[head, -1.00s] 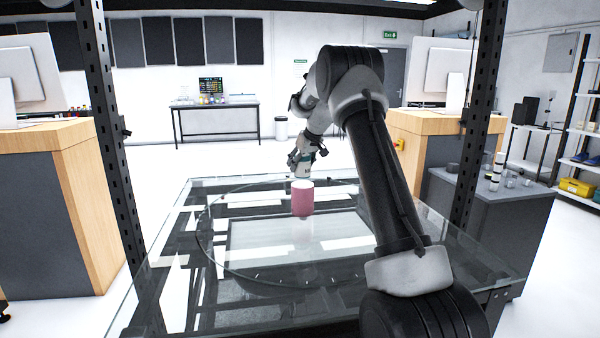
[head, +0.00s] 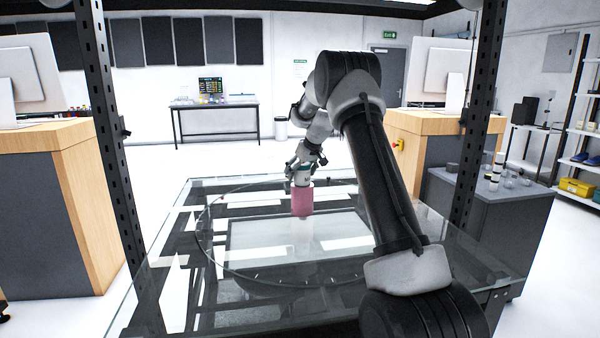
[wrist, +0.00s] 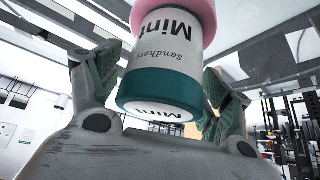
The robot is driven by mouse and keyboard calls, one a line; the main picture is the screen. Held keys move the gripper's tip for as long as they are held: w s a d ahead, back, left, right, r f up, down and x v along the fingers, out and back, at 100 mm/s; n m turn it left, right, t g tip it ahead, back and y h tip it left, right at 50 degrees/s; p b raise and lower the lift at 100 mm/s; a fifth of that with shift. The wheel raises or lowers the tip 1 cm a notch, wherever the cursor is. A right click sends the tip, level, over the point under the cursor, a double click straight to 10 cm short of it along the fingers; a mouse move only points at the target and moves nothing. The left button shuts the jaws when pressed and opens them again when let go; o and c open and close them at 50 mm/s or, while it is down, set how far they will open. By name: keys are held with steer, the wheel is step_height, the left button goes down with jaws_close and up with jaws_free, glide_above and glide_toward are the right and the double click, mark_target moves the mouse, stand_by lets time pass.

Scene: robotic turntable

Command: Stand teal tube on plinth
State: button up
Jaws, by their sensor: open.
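The teal tube has a white label reading "Mint" and a teal end, seen large in the wrist view (wrist: 160,92). In the head view the tube (head: 303,182) is small and partly hidden by the gripper. It stands upright on the pink round plinth (head: 302,202), which also shows behind it in the wrist view (wrist: 200,12). My gripper (head: 305,172) is right over the tube, fingers pointing down. In the wrist view its open fingers (wrist: 163,82) are on either side of the tube, with gaps visible.
The plinth stands on a glass turntable (head: 225,255) with free glass around it. Dark upright posts (head: 107,120) flank it at left and right. A grey side table (head: 510,190) with small items is at the right.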

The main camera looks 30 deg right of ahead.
steer(key=a+v, duration=0.1)
steer(key=v, duration=1.1)
steer(key=s+a+r, duration=0.3)
steer(key=s, duration=0.3)
steer(key=s+a+r, duration=0.3)
steer(key=s, duration=0.3)
steer(key=s+a+m+g, duration=0.1)
steer(key=s+a, duration=0.2)
steer(key=s, duration=0.9)
steer(key=s+a+g, duration=0.1)
steer(key=s+a, duration=0.2)
steer(key=s, duration=0.9)
steer(key=s+f, duration=0.5)
steer(key=s, duration=0.6)
steer(key=shift+s+a+f+h, duration=0.35)
steer(key=shift+a+f+h, duration=0.05)
steer(key=shift+a, duration=0.1)
